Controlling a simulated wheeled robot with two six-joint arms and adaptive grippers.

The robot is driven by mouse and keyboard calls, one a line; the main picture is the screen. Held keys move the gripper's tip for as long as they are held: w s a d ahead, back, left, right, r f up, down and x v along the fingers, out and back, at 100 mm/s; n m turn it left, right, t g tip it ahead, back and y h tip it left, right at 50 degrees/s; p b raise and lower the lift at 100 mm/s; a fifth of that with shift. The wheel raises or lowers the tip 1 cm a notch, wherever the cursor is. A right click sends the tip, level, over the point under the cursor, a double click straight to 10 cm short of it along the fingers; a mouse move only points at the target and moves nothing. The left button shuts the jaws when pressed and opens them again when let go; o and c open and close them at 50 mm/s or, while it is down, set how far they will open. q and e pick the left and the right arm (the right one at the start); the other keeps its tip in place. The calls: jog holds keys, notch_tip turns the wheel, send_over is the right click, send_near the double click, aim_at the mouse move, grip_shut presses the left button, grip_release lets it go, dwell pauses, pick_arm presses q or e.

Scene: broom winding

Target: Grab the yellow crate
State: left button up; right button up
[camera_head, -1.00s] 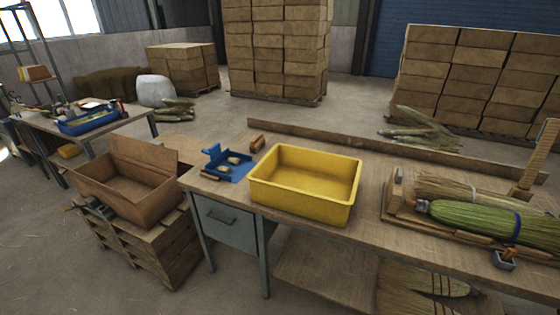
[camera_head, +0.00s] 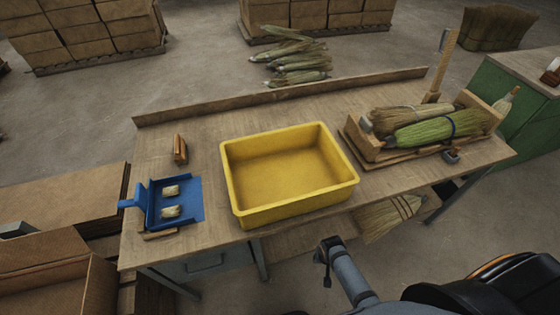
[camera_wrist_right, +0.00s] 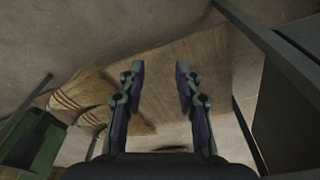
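The yellow crate (camera_head: 234,200) stands upright and empty on the wooden workbench (camera_head: 300,110), near the middle of its front edge. My right gripper (camera_wrist_right: 160,75) is open and empty in the right wrist view, with its two fingers apart and the lower shelf and broom heads beyond them. The crate does not show in that view. In the head view a grey arm part of mine comes up from the lower edge, below the bench front and apart from the crate. My left gripper is not in view.
Left of the crate are a blue dustpan (camera_head: 150,205) and a small brown block (camera_head: 180,149). Right of it, a wooden holder (camera_head: 365,152) carries broom heads. A cardboard box (camera_head: 45,275) stands at the lower left. A low board (camera_head: 280,97) lines the bench's back edge.

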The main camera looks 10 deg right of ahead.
jog(key=w+a+r+m+p, duration=0.1)
jog(key=w+r+m+p, duration=0.15)
jog(key=r, duration=0.75)
jog(key=w+r+m+p, duration=0.15)
jog(key=w+r, duration=0.25)
jog(key=r, duration=0.6)
notch_tip(320, 180, up, 18)
jog(key=m+g+p, duration=0.1)
jog(key=m+p, duration=0.3)
jog(key=m, duration=0.5)
send_over(301, 196)
jog(key=shift+s+d+y, duration=0.15)
jog(key=shift+d+y, duration=0.15)
jog(key=shift+a+r, duration=0.15)
notch_tip(301, 196, down, 5)
jog(key=shift+r+p, duration=0.15)
jog(key=shift+p, duration=0.25)
jog(key=shift+f, duration=0.25)
jog(key=shift+a+f+p, duration=0.1)
jog(key=shift+f+p, duration=0.3)
notch_tip(301, 196, down, 4)
jog(key=shift+a+r+p, duration=0.1)
jog(key=shift+p, duration=0.55)
jog(key=shift+f, duration=0.35)
grip_shut()
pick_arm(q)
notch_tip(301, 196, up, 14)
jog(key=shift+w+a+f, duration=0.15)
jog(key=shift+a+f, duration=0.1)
